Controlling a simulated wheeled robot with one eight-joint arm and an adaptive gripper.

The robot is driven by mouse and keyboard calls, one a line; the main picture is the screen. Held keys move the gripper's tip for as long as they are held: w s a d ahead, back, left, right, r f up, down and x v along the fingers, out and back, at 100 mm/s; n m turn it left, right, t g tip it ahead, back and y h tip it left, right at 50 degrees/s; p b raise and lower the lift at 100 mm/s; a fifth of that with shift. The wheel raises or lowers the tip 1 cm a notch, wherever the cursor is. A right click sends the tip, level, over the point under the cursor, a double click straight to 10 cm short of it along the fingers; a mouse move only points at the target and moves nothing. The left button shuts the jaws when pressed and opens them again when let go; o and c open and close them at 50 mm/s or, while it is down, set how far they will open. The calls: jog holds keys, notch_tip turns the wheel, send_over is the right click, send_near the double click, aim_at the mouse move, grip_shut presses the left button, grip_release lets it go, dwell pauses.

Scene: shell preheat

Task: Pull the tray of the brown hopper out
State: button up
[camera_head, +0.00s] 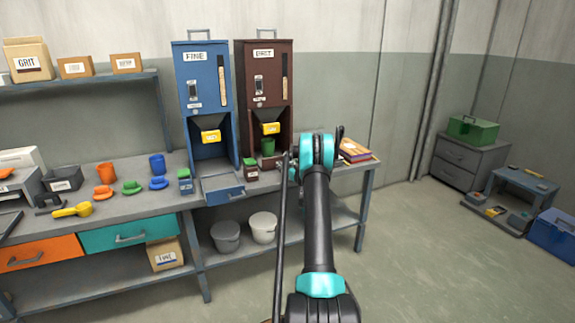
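The brown hopper (264,75) stands upright on the bench beside a blue hopper (202,72). It has a yellow outlet (271,128) above an open bay, and a green cup (267,147) sits in that bay. The hopper's tray cannot be made out; my arm covers part of the area at its lower right. My gripper (313,150) is at the far end of my black and teal arm, right of the brown hopper's bay in the picture. Its fingers are mostly hidden by the arm, so I cannot tell whether they touch anything.
A blue tray front (224,195) juts out below the blue hopper. Small containers (250,168) stand before the hoppers. Books (354,151) lie at the bench's right end. Two buckets (263,227) stand on the lower shelf.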

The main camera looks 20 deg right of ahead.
jog(key=shift+w, duration=0.35)
jog(key=shift+c, duration=0.6)
